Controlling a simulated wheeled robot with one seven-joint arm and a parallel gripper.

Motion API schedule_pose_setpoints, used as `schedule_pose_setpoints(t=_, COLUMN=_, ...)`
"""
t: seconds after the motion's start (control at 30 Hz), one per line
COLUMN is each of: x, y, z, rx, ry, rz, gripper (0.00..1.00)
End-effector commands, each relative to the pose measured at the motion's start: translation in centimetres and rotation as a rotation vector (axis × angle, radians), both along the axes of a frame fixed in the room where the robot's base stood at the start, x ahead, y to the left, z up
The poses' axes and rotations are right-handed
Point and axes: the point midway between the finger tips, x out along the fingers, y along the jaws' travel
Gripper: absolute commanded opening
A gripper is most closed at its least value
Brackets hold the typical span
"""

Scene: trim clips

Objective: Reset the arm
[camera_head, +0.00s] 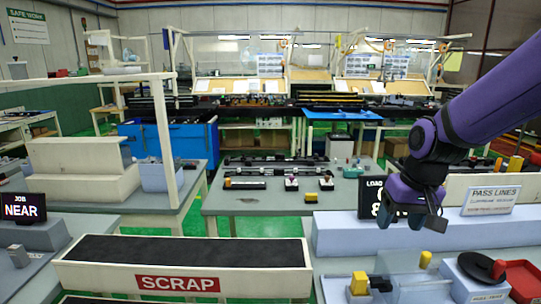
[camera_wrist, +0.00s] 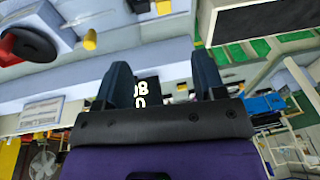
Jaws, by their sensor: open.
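My purple arm comes in from the right in the head view. My gripper (camera_head: 404,215) hangs over the light blue bench ledge at the right, in front of the dark LOAD display (camera_head: 372,197). In the wrist view the two dark fingers of my gripper (camera_wrist: 163,75) stand apart with nothing between them except the background. The dark display with white digits (camera_wrist: 147,92) shows behind the fingers. My gripper looks empty and does not visibly touch anything.
A SCRAP bin (camera_head: 185,250) with a black inside stands at front centre. A PASS LINES sign (camera_head: 491,200) stands right of my gripper. Below are a yellow block (camera_head: 359,283), a black disc (camera_head: 476,266) and a red tray (camera_head: 522,277). A grey table (camera_head: 262,204) stands behind.

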Motion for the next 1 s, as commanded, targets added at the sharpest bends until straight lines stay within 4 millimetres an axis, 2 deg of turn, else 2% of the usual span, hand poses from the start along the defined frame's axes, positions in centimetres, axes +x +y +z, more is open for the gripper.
schedule_pose_setpoints(t=0.03, x=-0.9, y=-0.4, z=1.3, rx=0.005, ry=-0.025, rz=-0.003, gripper=0.64)
schedule_pose_setpoints(t=0.2, x=-4.0, y=-1.4, z=4.8, rx=0.007, ry=-0.086, rz=0.000, gripper=0.64)
schedule_pose_setpoints(t=0.5, x=-10.3, y=-3.0, z=9.3, rx=-0.025, ry=-0.200, rz=-0.008, gripper=0.64)
schedule_pose_setpoints(t=0.7, x=-14.3, y=-3.7, z=11.0, rx=-0.064, ry=-0.266, rz=-0.020, gripper=0.64)
schedule_pose_setpoints(t=0.8, x=-15.7, y=-3.9, z=11.4, rx=-0.082, ry=-0.287, rz=-0.026, gripper=0.64)
schedule_pose_setpoints(t=1.0, x=-16.8, y=-4.1, z=11.7, rx=-0.098, ry=-0.304, rz=-0.031, gripper=0.64)
